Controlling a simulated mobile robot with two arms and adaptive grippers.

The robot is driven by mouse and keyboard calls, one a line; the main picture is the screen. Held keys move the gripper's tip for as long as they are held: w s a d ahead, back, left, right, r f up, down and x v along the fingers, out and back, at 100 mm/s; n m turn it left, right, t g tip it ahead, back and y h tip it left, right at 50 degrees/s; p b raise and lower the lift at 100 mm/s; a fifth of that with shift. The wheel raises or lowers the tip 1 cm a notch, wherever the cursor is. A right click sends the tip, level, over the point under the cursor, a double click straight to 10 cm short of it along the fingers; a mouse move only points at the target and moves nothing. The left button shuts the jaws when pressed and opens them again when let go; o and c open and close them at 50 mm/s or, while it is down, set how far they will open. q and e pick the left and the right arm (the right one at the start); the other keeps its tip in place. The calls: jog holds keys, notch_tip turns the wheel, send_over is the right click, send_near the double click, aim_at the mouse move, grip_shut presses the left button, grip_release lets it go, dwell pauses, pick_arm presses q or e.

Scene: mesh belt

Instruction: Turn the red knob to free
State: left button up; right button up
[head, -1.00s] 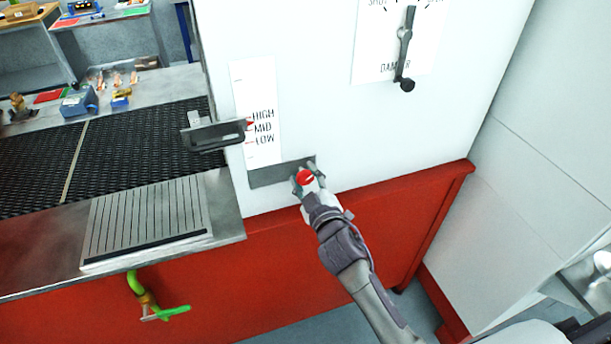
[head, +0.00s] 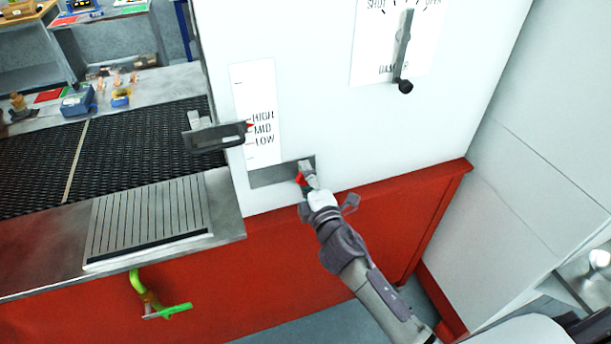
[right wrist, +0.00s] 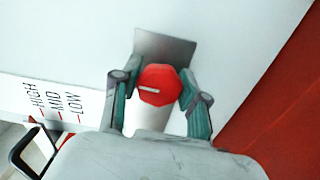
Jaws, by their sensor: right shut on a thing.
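The red knob (head: 300,180) sits on a grey metal plate (head: 268,177) low on the white panel. In the right wrist view the knob (right wrist: 158,85) shows a short white line on its face, and the plate (right wrist: 165,45) is behind it. My right gripper (head: 308,176) is shut on the knob, with one finger on each side of it. In the right wrist view the fingers of my right gripper (right wrist: 156,92) flank the red knob. No "free" marking is readable. My left gripper is not in view.
A damper lever (head: 403,50) is above right. A red base (head: 400,225) runs below the panel. A green-handled valve (head: 165,310) is at lower left.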

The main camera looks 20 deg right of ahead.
jog(key=shift+n, duration=0.5)
jog(key=o, duration=1.2)
jog(key=shift+c, duration=0.2)
jog(key=shift+s, duration=0.1)
jog(key=s, duration=1.1)
jog(key=shift+s+d, duration=0.15)
jog(key=shift+s, duration=0.25)
